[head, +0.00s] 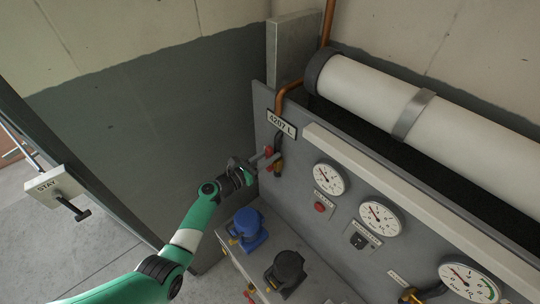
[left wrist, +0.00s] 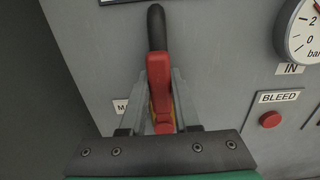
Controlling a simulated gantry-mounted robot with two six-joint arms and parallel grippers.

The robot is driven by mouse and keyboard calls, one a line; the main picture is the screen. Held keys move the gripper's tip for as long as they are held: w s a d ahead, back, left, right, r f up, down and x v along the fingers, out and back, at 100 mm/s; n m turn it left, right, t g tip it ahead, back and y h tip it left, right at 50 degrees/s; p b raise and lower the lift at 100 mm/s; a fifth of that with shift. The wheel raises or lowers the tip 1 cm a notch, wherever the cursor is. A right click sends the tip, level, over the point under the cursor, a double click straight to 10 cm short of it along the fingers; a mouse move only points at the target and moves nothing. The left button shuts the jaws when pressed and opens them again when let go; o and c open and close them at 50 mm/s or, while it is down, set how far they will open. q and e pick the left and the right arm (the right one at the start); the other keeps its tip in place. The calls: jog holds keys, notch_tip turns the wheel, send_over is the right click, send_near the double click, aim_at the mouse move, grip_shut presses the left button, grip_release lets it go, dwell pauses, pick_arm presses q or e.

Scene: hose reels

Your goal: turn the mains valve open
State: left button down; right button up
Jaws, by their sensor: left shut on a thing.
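The mains valve's red lever (head: 268,151) is on the grey panel under the "4207 L" plate, at the end of the copper pipe. In the left wrist view the red lever (left wrist: 158,70) points up the picture, with a dark curved end at the top and some yellow showing lower down. My left gripper (head: 263,161) is at the valve and shut on the lever, with one finger on each side of it in the left wrist view (left wrist: 160,100). The valve body is mostly hidden by the gripper. My right gripper is not in view.
A label beginning with "M" (left wrist: 121,106) is partly covered by the left finger. A red BLEED button (head: 319,207) and several gauges are to the right. A blue fitting (head: 247,227) and a black fitting (head: 287,268) stand on the ledge below. A white cylinder (head: 375,90) lies above the panel.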

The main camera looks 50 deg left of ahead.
pick_arm(q)
jog(key=c, duration=0.6)
grip_release()
jog(key=shift+c, duration=0.2)
jog(key=shift+s, duration=0.1)
jog(key=shift+s, duration=0.3)
jog(key=s+p, duration=0.2)
jog(key=s, duration=0.9)
